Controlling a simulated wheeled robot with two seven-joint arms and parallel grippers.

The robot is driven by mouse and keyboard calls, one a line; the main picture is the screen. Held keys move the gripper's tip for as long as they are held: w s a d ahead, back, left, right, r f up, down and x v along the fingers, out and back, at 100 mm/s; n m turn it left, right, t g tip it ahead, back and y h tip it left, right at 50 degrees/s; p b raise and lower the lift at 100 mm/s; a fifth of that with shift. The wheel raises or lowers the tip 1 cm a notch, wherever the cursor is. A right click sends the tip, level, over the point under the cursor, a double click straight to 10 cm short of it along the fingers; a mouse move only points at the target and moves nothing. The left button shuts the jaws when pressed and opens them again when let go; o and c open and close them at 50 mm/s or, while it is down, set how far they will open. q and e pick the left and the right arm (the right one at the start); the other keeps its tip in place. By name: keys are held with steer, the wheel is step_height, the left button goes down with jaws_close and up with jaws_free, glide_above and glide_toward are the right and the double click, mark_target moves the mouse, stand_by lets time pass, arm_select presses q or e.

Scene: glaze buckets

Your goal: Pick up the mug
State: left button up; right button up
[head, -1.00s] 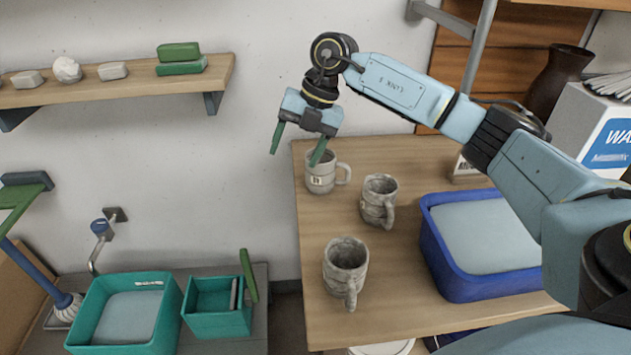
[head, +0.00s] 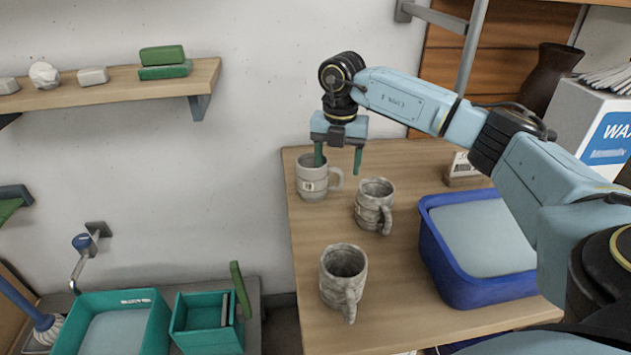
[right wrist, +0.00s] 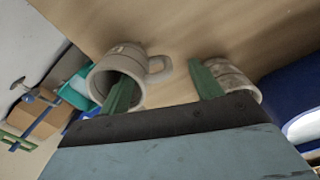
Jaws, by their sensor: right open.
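Three grey stone-patterned mugs stand upright on the wooden table. The far mug (head: 312,184) has a small label and its handle points right. The middle mug (head: 371,213) and the near mug (head: 341,280) have handles towards the lower right. My right gripper (head: 338,164) is open and empty, pointing down at the far mug. Its left finger overlaps the mug's opening; its right finger is out past the handle. In the right wrist view, one finger covers part of the far mug's mouth (right wrist: 124,60); the other overlaps another mug (right wrist: 234,80). Contact cannot be told. My left gripper is not in view.
A blue tub (head: 455,270) stands right of the mugs, under my right arm. A white box (head: 597,120) and dark vase (head: 551,80) are behind it. A shelf (head: 120,90) is on the wall. Teal bins (head: 205,340) sit lower left. The table (head: 300,235) is clear left of the middle mug.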

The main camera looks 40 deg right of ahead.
step_height(320, 180, down, 5)
steer(key=shift+f+b, duration=0.15)
steer(key=shift+b, duration=0.25)
steer(key=shift+a, duration=0.1)
steer(key=shift+c, duration=0.2)
